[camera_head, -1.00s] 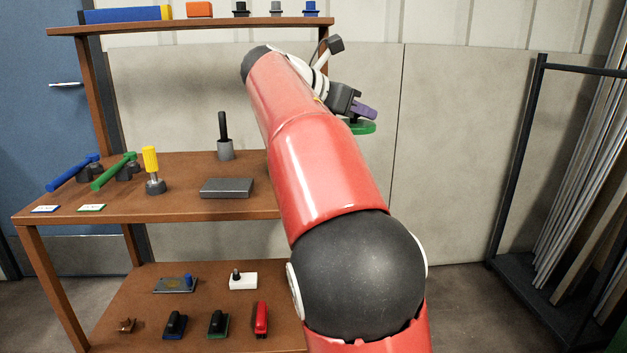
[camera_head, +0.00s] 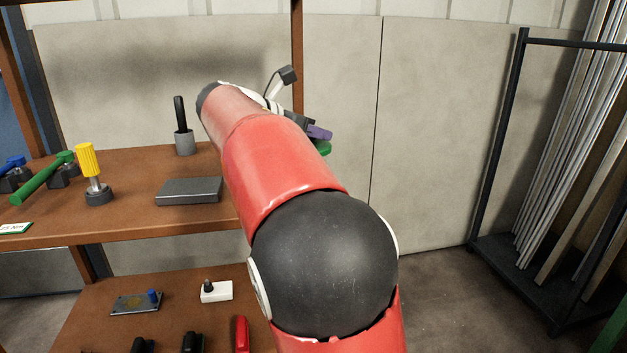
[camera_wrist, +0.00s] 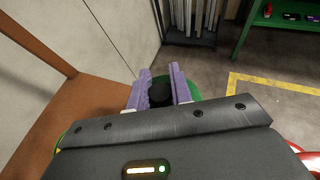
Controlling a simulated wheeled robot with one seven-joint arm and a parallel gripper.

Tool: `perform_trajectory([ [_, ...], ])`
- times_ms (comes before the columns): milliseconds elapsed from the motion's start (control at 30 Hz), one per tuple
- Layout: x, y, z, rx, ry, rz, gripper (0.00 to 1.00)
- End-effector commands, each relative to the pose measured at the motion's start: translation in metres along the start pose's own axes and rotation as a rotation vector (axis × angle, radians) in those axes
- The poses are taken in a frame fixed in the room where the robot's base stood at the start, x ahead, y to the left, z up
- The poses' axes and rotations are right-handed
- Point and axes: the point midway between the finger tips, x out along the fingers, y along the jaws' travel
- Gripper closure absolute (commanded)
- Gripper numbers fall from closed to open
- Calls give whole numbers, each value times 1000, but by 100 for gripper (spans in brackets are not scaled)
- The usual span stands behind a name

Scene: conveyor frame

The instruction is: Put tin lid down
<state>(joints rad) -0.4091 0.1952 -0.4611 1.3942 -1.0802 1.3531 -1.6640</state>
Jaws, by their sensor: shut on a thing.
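The tin lid, a flat green disc (camera_head: 322,148) with a black knob (camera_wrist: 160,94), hangs under my gripper (camera_head: 318,132). My gripper's purple fingers (camera_wrist: 161,88) are shut on the knob in the wrist view. In the head view, my red arm hides part of the shelf, and the lid is in the air to the right of the shelf post. No tin is clearly visible.
The brown middle shelf (camera_head: 130,217) holds a grey block (camera_head: 189,190), a grey cup with a black handle (camera_head: 184,141) and a yellow-handled tool (camera_head: 90,172). The right-hand post (camera_head: 298,50) stands near my gripper. A dark rack (camera_head: 497,130) with metal bars stands at right.

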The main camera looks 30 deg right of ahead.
Motion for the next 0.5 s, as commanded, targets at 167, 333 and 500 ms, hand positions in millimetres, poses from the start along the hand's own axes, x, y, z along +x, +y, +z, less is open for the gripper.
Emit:
perform_trajectory([
  [167,13,0,-33,-2,0,1,100],
  [333,18,0,-43,0,-1,1,100],
  [500,26,0,-63,-2,0,0,100],
])
